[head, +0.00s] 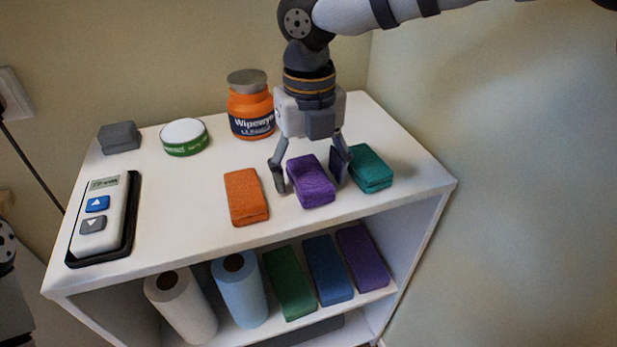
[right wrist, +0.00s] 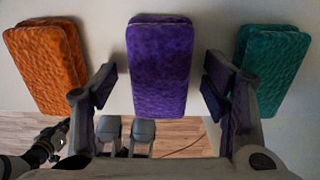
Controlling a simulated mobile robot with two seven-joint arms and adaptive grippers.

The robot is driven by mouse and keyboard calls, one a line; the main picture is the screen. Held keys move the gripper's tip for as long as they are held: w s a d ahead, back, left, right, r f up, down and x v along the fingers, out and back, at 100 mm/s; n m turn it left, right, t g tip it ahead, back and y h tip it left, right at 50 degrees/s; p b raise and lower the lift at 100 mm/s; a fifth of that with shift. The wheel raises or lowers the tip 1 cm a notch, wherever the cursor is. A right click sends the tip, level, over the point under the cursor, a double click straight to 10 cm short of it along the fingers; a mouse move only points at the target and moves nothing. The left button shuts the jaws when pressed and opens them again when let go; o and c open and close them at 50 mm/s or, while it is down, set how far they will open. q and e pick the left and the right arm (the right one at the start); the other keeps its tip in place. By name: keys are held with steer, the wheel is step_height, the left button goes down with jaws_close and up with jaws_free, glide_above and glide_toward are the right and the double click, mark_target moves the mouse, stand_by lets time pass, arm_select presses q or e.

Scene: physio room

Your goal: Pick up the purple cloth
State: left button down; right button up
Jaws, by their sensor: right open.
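The purple cloth (head: 311,181) is a folded block lying on the white shelf top, between an orange cloth (head: 245,196) and a teal cloth (head: 370,168). My right gripper (head: 312,181) comes down from above with its fingers open, one on each side of the purple cloth. In the right wrist view, the purple cloth (right wrist: 160,65) lies between the two open fingers (right wrist: 160,85), with a gap on each side. The right finger is close to the teal cloth in the head view. My left gripper does not show.
An orange jar (head: 250,108), a green-and-white tub (head: 184,138) and a grey block (head: 119,138) stand at the back. A remote (head: 103,218) lies at the left. Rolls and more folded cloths fill the lower shelf (head: 240,318). A wall (head: 520,170) stands at the right.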

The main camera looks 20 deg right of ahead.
mark_target(309, 171)
steer(key=c, duration=1.2)
steer(key=shift+c, duration=0.2)
